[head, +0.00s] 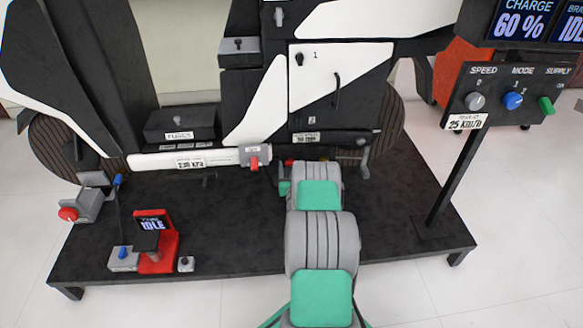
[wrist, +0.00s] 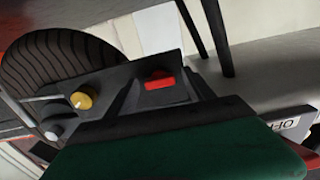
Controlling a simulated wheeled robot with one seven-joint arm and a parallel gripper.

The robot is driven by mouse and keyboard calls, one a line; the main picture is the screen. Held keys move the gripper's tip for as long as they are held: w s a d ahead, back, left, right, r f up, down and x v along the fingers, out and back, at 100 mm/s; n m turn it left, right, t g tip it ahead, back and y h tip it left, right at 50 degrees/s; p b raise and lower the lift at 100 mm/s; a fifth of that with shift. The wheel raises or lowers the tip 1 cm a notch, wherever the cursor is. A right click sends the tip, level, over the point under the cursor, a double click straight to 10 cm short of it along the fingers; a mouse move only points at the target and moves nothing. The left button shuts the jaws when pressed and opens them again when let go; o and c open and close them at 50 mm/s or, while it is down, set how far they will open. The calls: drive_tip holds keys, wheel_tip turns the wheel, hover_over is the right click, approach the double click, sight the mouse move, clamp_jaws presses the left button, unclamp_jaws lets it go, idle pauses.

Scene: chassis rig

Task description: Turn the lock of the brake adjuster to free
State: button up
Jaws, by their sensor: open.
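In the wrist view a dark grey bracket beside the wheel carries a yellow knob (wrist: 82,100), a white knob (wrist: 54,132) and a red lever (wrist: 159,81). No label names the brake adjuster or its lock, so I cannot tell which part is the lock. My gripper (wrist: 165,120) shows as a dark green and black body close in front of the bracket, its fingertips not clear. In the head view my arm reaches to the rig's lower right, hiding most of the gripper; a small red part (head: 289,162) shows beside it.
A striped wheel (wrist: 55,65) stands behind the bracket. The black platform (head: 400,210) bears a control post (head: 450,170) at right and a red display stand (head: 160,255) at front left. A white bar (head: 185,160) with a red clip runs left of my arm.

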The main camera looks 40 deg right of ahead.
drive_tip(key=p+v, duration=0.1)
drive_tip(key=v, duration=0.6)
drive_tip(key=shift+s+a, duration=0.25)
drive_tip(key=shift+s, duration=0.05)
